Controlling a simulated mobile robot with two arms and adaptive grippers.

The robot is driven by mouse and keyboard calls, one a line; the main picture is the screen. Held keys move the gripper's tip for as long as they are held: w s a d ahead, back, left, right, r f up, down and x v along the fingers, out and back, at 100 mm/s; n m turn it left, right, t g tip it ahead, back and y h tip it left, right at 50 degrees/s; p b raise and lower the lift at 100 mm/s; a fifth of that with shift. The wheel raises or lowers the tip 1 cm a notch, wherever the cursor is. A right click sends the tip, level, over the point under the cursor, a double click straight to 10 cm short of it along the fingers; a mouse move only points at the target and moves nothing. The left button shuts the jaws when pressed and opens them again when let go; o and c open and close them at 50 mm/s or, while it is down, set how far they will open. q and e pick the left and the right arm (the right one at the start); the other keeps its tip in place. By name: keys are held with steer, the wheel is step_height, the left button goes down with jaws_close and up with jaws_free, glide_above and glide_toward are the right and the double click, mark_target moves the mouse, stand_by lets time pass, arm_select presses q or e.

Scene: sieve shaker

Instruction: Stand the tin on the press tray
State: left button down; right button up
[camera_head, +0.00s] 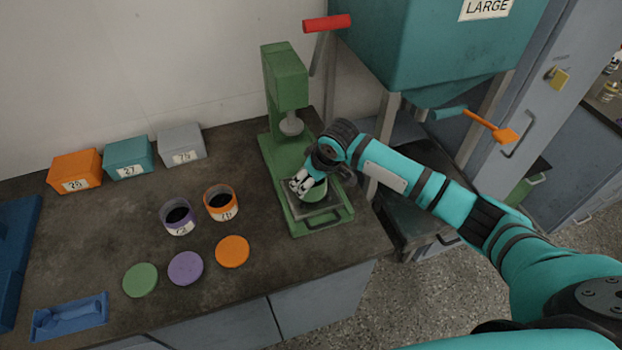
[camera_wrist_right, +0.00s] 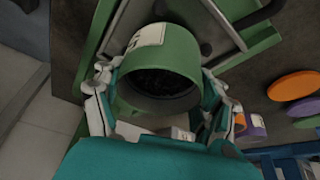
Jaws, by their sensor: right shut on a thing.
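The green tin (camera_wrist_right: 164,58) is open at the top, holds dark material and has a white label. In the head view the tin (camera_head: 316,192) is over the press tray (camera_head: 322,222), partly hidden by my right gripper (camera_head: 303,183). In the right wrist view my right gripper (camera_wrist_right: 160,98) has one finger on each side of the tin and is shut on it. The tin looks about upright; I cannot tell whether its base touches the tray. The green press (camera_head: 287,90) stands behind, its ram above and left of the gripper. My left gripper is not in view.
An orange tin (camera_head: 221,205) and a purple tin (camera_head: 178,218) stand left of the press. Green (camera_head: 140,280), purple (camera_head: 186,268) and orange (camera_head: 232,251) lids lie in front. Labelled boxes (camera_head: 128,157) line the back. A teal hopper (camera_head: 425,50) stands right of the press.

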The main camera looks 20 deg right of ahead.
steer(key=shift+f, duration=0.45)
steer(key=o, duration=1.5)
steer(key=shift+f, duration=0.15)
steer(key=shift+c, duration=0.2)
steer(key=v, duration=1.2)
steer(key=shift+b, duration=0.4)
